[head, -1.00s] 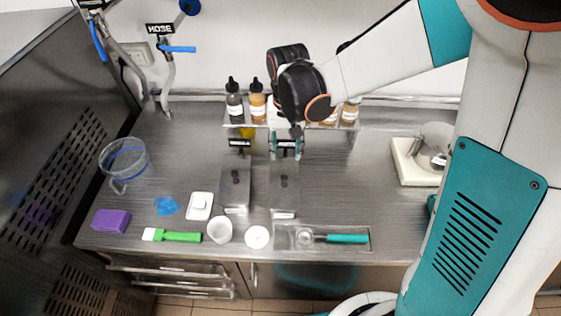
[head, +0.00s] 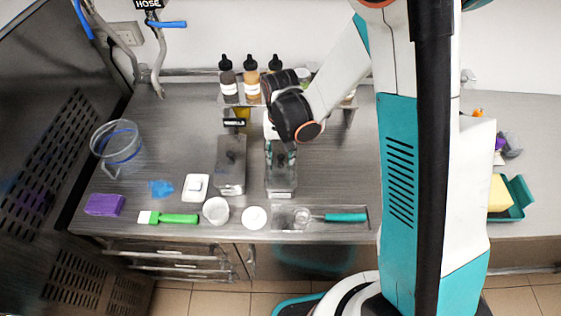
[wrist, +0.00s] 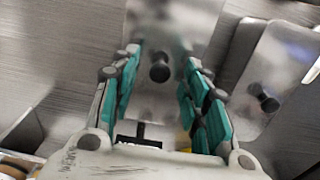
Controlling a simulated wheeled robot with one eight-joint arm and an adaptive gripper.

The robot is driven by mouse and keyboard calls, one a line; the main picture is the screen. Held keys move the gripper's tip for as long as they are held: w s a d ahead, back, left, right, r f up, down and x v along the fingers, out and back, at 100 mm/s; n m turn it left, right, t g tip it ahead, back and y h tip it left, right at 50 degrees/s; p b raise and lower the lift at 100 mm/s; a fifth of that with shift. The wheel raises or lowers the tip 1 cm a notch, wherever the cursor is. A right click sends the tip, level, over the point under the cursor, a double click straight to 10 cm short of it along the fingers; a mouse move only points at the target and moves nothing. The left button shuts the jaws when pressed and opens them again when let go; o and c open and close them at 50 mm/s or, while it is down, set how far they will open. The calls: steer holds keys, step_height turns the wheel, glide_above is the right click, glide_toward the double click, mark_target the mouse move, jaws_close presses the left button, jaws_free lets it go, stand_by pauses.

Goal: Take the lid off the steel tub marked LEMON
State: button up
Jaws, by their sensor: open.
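Two lidded steel tubs stand side by side on the counter. My gripper (head: 282,153) is over the back part of the right tub (head: 281,186), pointing down. In the wrist view, its teal fingers (wrist: 160,64) are open, one on each side of the black knob (wrist: 160,73) on that tub's lid (wrist: 165,25). I cannot tell whether they touch it. The other tub (head: 230,180) has its lid on, and its knob (wrist: 266,100) shows in the wrist view. A black label (head: 234,122) stands behind this other tub, too small to read surely. I cannot read LEMON anywhere.
Bottles (head: 250,83) stand on a raised shelf behind the tubs. In front are a white cup (head: 216,210), a white round item (head: 254,217) and a recessed tray with a teal-handled scoop (head: 338,217). A clear jug (head: 116,147) is at left.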

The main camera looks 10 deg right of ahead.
steer(key=shift+f, duration=0.15)
jaws_close()
stand_by(0.4)
